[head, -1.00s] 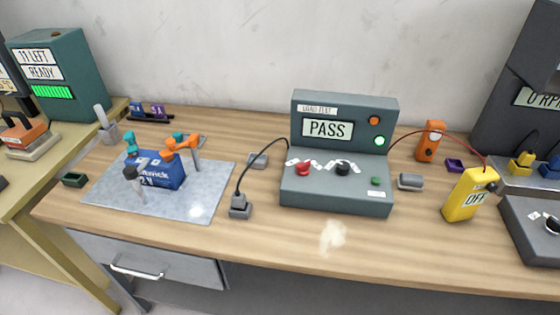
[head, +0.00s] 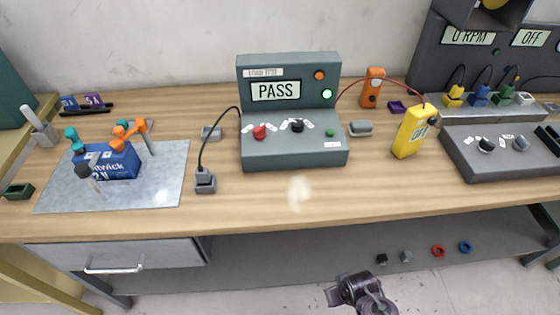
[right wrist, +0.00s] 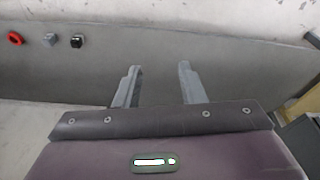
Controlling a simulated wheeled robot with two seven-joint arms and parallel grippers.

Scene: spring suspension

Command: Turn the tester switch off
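The grey load tester (head: 290,153) stands on the wooden bench, and its screen (head: 276,90) reads PASS. A green lamp (head: 327,94) on it is lit; the orange lamp above looks dimmer. Its sloped front has a red knob (head: 260,132), a black knob (head: 297,126) and a small green button (head: 330,132). The labels by the knobs are too small to read. My right gripper (right wrist: 159,68) is open and empty in the right wrist view, with the fingers apart, away from the tester. My left gripper is not in view.
A yellow meter (head: 410,132) and an orange device (head: 372,88) stand right of the tester, joined by leads. A black-corded plug (head: 204,180) and a blue battery (head: 112,160) on a metal mat (head: 165,185) lie left. A motor rig (head: 510,155) stands far right. Bench front is clear.

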